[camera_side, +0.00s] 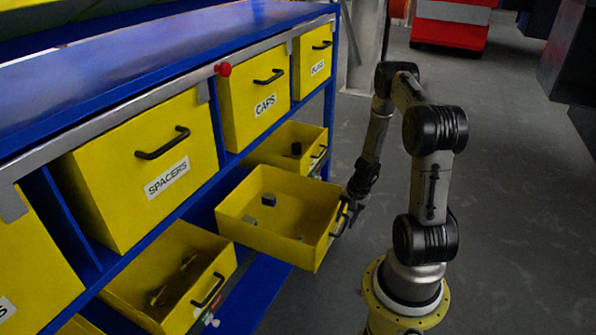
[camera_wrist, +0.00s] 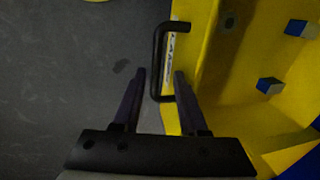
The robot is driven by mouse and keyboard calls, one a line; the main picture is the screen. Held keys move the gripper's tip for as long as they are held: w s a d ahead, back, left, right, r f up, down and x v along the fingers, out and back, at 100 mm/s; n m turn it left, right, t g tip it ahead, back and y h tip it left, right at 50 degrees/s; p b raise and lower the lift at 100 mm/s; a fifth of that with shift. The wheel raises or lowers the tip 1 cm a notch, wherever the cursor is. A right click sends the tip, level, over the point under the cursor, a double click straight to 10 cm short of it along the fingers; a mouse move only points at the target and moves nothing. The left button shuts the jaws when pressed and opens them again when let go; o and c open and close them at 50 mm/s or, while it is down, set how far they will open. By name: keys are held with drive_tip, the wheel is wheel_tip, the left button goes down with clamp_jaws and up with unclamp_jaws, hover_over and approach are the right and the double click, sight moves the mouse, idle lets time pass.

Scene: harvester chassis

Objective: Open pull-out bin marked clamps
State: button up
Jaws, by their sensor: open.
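A yellow bin (camera_side: 268,241) in the lower row stands pulled well out of the blue rack, with a few small blue-grey blocks inside. Its label is too small and angled to read for sure; I cannot confirm that it says clamps. My gripper (camera_side: 349,207) is at this bin's front. In the wrist view my gripper (camera_wrist: 158,88) is open, with one finger on each side of the bin's black handle (camera_wrist: 158,62). I cannot tell whether either finger touches it. The bin's yellow wall (camera_wrist: 205,60) and blue block (camera_wrist: 268,86) show to the right.
Two other lower bins, one nearer (camera_side: 125,287) and one farther (camera_side: 310,134), also stand partly out. Above, the SPACERS bin (camera_side: 120,200) and CAPS bin (camera_side: 240,110) are in the rack (camera_side: 90,75). A red knob (camera_side: 223,69) sticks out from the rail. The grey floor (camera_side: 520,200) is clear at right.

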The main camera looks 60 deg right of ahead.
drive_tip(key=w, duration=2.2)
drive_tip(key=s+a+r+n, duration=0.1)
drive_tip(key=a+r, duration=0.1)
drive_tip(key=r, duration=0.8)
drive_tip(key=s+a+r+n, duration=0.1)
drive_tip(key=a+r, duration=0.2)
drive_tip(key=r, duration=0.7)
drive_tip(key=shift+r, duration=0.15)
